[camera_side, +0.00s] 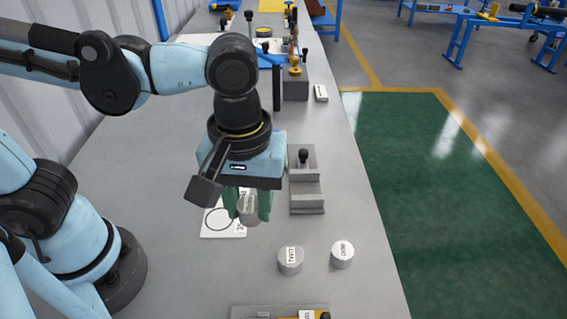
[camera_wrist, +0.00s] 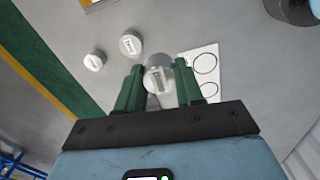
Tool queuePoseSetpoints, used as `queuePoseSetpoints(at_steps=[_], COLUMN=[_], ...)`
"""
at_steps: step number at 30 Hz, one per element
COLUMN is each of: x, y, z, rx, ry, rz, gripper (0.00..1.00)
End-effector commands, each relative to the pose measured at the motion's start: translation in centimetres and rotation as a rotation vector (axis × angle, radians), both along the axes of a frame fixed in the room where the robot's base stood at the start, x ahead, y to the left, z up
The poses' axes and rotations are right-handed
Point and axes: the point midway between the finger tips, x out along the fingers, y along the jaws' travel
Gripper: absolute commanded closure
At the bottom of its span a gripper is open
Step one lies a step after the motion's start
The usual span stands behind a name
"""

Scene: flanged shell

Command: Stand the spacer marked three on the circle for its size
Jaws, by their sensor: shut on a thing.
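My gripper (camera_side: 248,204) has green fingers shut on a grey cylindrical spacer (camera_side: 249,214), which also shows between the fingers in the wrist view (camera_wrist: 158,84). The held spacer has a pale label, too small to read surely. In the side view it overlaps the right edge of the white card (camera_side: 210,231); I cannot tell its height above the surface. The card carries circle outlines, two of them clear in the wrist view (camera_wrist: 205,64). The held spacer appears beside these circles there, and it may hide part of the card.
Two other labelled spacers stand on the grey bench, one nearer (camera_side: 290,262) and one to its right (camera_side: 342,255). A grey stepped fixture (camera_side: 306,190) with a black knob stands right of my gripper. A yellow-edged item (camera_side: 280,312) lies at the front. Bench between is clear.

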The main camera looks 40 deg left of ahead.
Motion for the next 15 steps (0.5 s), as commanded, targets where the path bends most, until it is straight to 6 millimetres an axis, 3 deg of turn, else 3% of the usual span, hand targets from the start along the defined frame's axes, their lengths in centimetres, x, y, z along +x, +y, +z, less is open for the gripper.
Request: queuePoseSetpoints(at_steps=[6, 15], x=[-4.0, -6.5], y=[2.2, 3.8], z=[-0.7, -1.7], rx=[0.0, 0.0], ry=[0.0, 0.0], rz=[-0.004, -0.005], gripper=[1.0, 1.0])
